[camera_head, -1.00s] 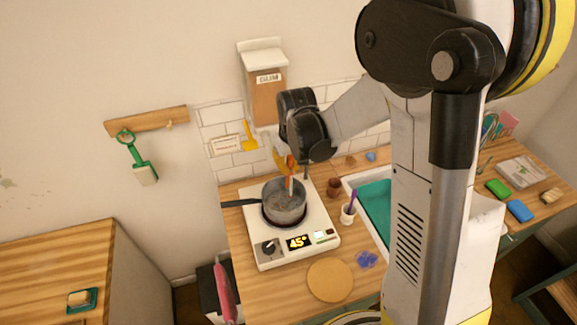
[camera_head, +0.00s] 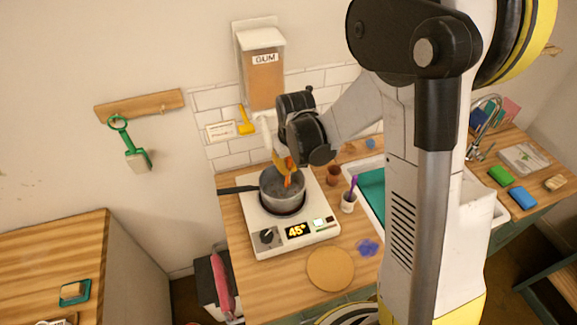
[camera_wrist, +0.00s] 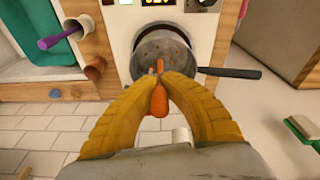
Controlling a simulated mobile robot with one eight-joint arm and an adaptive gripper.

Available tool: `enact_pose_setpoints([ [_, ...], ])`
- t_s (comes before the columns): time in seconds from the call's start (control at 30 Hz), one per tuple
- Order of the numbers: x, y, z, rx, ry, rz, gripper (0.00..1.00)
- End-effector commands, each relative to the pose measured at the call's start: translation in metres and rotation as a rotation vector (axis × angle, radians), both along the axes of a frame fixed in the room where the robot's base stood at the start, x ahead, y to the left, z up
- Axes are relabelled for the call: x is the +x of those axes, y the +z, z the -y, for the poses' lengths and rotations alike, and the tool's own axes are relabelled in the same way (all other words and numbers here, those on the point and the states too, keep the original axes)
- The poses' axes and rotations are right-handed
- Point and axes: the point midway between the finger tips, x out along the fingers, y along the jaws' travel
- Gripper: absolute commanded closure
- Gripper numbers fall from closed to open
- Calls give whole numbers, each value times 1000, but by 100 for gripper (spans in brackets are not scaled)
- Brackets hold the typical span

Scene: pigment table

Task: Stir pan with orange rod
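The grey pan (camera_head: 283,190) stands on a white hot plate (camera_head: 292,238) whose display reads 45°, its dark handle pointing left in the head view. In the wrist view the pan (camera_wrist: 163,50) shows greyish contents with reddish specks. The orange rod (camera_wrist: 159,100) is between the yellow fingers of my gripper (camera_wrist: 158,84), which is shut on it. The rod's tip reaches over the pan opening and seems to be inside it; how deep I cannot tell. In the head view the rod (camera_head: 288,177) and gripper (camera_head: 284,163) are above the pan, partly hidden by my wrist.
A round wooden board (camera_head: 330,269) lies in front. The GUM dispenser (camera_head: 264,75) hangs on the wall behind.

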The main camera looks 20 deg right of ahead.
Motion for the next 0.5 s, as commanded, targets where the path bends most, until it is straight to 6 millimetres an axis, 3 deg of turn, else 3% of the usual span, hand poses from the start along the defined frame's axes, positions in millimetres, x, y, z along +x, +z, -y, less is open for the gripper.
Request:
enact_pose_setpoints([
  [0.5, 9, -49, 0, 0, 0, 0, 100],
])
